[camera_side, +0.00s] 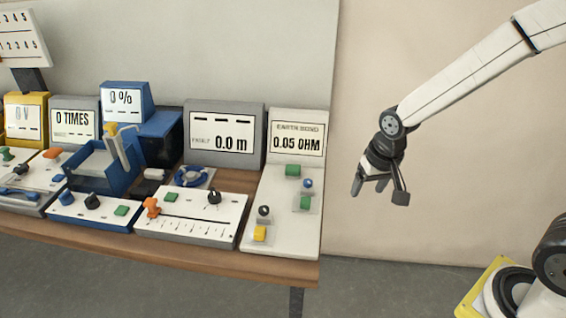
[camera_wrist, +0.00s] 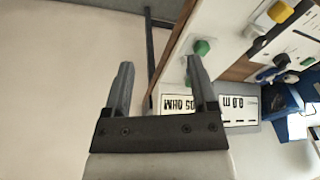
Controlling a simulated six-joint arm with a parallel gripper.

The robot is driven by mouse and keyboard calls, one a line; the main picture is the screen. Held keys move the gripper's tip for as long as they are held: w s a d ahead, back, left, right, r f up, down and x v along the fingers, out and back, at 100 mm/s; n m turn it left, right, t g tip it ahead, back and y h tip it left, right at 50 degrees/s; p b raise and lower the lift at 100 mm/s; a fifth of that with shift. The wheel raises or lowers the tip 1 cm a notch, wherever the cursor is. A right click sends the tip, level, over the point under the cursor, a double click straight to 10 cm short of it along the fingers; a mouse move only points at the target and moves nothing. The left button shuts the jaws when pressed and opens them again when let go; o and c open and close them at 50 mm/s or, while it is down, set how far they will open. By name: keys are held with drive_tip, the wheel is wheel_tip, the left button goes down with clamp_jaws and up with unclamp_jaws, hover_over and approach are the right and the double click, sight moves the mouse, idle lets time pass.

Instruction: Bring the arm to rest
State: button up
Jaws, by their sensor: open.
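My gripper (camera_side: 370,186) hangs in the air to the right of the bench in the side view, its fingers pointing down. It is apart from the bench and its devices. In the wrist view my gripper (camera_wrist: 160,85) shows two grey fingers spread apart with nothing between them. The arm reaches in from the upper right in the side view.
The wooden bench (camera_side: 200,258) carries several devices on the left. The nearest is a white panel (camera_side: 285,225) with knobs and a display reading 0.05 OHM (camera_side: 298,140). A plain wall (camera_side: 440,210) stands behind; the space around my gripper looks clear.

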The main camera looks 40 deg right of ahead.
drive_tip(key=s+n, duration=0.4)
drive_tip(key=s, duration=0.2)
drive_tip(key=shift+f, duration=0.3)
